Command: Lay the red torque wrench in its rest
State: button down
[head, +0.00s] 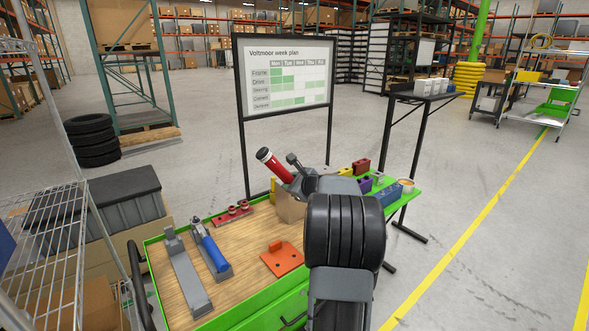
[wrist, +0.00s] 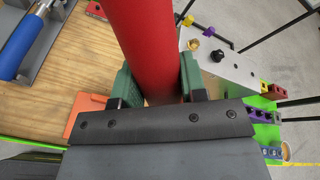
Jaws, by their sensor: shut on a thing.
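A long grey cradle (head: 187,277), which looks like an empty rest, lies on the left of the wooden top. Beside it on the right, a blue-handled tool (head: 212,250) lies in a similar grey cradle. The wrench's far end is partly hidden by my arm.
The wooden bench top (head: 230,290) has a green rim. An orange bracket (head: 282,258) and a red block strip (head: 232,213) lie right of the cradles. Coloured blocks and a cup (head: 406,185) stand at the right end. A planning board (head: 289,75) stands behind.

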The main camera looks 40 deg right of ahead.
jog(key=shift+w+a+f+g+p, duration=0.2)
jog(key=shift+w+g+p, duration=0.45)
jog(key=shift+p, duration=1.65)
jog(key=shift+w+a+f+g+p, duration=0.1)
jog(key=shift+w+f+g+p, duration=0.5)
jog(key=shift+p, duration=1.7)
jog(key=w+a+f+n+g+p, duration=0.1)
jog(key=w+a+f+g+p, duration=0.1)
jog(key=w+f+g+p, duration=0.4)
jog(key=f+g+p, duration=0.1)
jog(key=g+p, duration=0.2)
jog(key=g, duration=0.2)
jog(key=shift+f+n, duration=0.4)
jog(key=shift+w+g, duration=0.1)
jog(key=shift+g, duration=0.15)
jog(key=shift+a+f, duration=0.1)
